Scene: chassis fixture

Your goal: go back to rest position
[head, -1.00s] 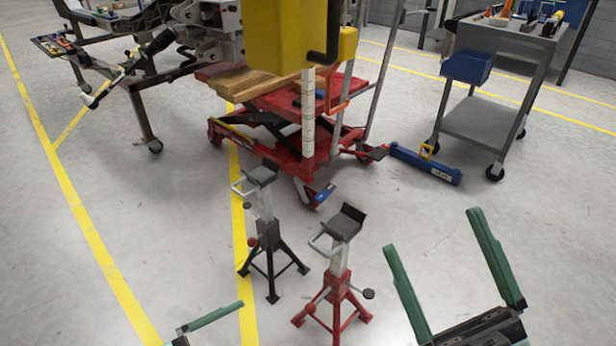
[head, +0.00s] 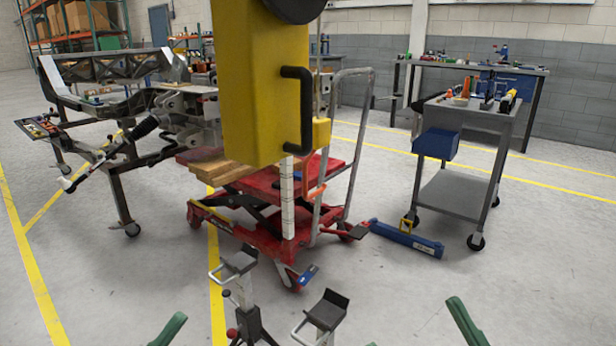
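My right gripper (head: 413,322) is at the bottom edge, right of centre. One green finger shows clearly and only the tip of the other shows at the edge, with a wide gap between them. It looks open and empty. My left gripper (head: 168,330) shows only one green finger at the bottom left, so its opening is hidden. Both grippers are apart from the jack stands in the picture.
Behind are a red lift table (head: 262,190), a yellow hanging block (head: 265,90), a blue floor tool (head: 405,238) and a grey cart (head: 455,205).

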